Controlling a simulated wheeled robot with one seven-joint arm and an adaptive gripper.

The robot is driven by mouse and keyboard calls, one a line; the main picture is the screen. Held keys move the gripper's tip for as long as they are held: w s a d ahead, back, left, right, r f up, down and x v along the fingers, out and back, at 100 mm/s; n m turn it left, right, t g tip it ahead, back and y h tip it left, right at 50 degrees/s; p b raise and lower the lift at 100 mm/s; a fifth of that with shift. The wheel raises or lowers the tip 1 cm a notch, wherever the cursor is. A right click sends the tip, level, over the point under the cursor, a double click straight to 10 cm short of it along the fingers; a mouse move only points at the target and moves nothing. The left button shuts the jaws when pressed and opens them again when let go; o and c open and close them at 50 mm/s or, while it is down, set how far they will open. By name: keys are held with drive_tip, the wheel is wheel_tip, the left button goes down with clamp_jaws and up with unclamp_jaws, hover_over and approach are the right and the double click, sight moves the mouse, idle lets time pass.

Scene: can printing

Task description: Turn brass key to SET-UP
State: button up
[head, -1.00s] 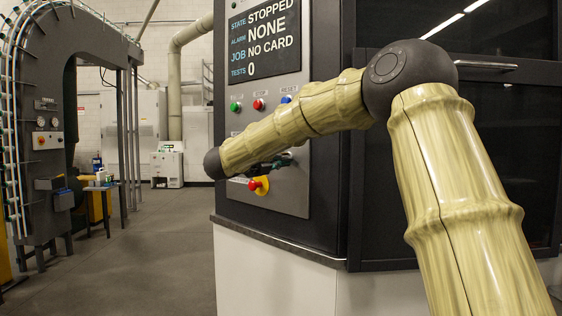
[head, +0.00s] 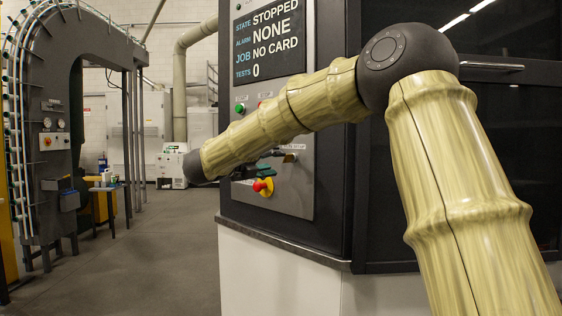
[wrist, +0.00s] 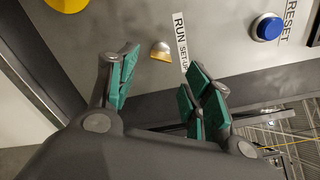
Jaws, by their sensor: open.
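The brass key (wrist: 160,50) sticks out of the grey panel in the wrist view, beside the RUN / SET-UP label (wrist: 181,42). A small part of the key switch (head: 290,157) also shows in the head view, right of my gripper. My gripper (wrist: 165,82) is open, with green pads on its fingers. The key lies beyond the fingertips, between their lines and apart from them. In the head view my gripper (head: 264,168) is partly hidden behind my arm, close to the panel. I cannot tell from these frames which position the key points to.
A red and yellow emergency stop (head: 263,187) sits just below my gripper. A blue RESET button (wrist: 267,27) is at the right in the wrist view. A green button (head: 240,108) and the status screen (head: 269,41) are above. Open floor (head: 160,250) lies to the left.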

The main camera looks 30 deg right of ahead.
drive_tip(key=v, duration=0.4)
drive_tip(key=shift+s+a, duration=0.1)
drive_tip(key=shift+a, duration=0.1)
idle(0.3)
